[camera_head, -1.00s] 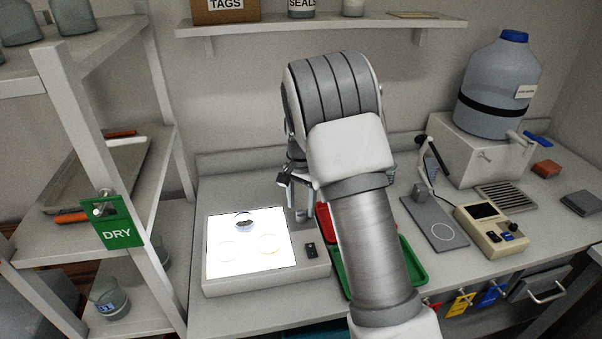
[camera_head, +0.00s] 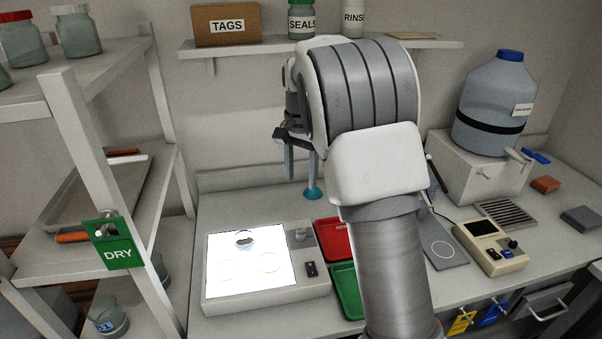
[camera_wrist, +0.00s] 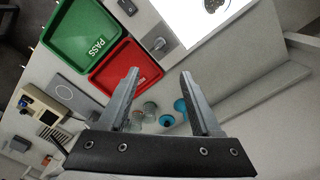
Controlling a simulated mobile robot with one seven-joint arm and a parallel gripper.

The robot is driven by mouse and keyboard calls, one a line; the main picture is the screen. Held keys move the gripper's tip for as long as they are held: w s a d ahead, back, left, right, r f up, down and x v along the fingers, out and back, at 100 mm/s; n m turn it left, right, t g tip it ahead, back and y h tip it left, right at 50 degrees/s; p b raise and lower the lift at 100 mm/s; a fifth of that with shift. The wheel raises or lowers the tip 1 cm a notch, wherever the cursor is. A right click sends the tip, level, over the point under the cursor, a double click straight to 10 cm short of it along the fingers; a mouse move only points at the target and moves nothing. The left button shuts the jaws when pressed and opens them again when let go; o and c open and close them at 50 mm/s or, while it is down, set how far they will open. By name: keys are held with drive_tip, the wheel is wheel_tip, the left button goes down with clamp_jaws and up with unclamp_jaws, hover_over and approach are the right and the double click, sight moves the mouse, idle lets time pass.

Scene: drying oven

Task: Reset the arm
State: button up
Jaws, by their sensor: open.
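My gripper (camera_wrist: 159,76) is open and empty in the wrist view, with a clear gap between its two fingers. In the head view my gripper (camera_head: 300,165) hangs in the air above the back of the bench, behind the light box (camera_head: 318,292). The light box has a bright white panel, and a small dark-centred round item (camera_head: 244,239) lies on it. My arm covers part of the bench's middle in the head view.
A red tray (camera_head: 331,236) and a green tray (camera_head: 347,290) lie right of the light box. A blue item (camera_head: 313,193) stands behind it. A shelf rack with a green DRY sign (camera_head: 118,250) is at left. A large water jug (camera_head: 493,100) stands at right.

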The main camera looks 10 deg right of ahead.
drive_tip(key=s+r+n+t, duration=0.1)
drive_tip(key=s+r+n, duration=0.1)
drive_tip(key=s+r, duration=0.55)
drive_tip(key=s+n+t, duration=0.4)
drive_tip(key=s+n, duration=0.3)
drive_tip(key=s, duration=1.7)
drive_tip(key=shift+f+t, duration=0.3)
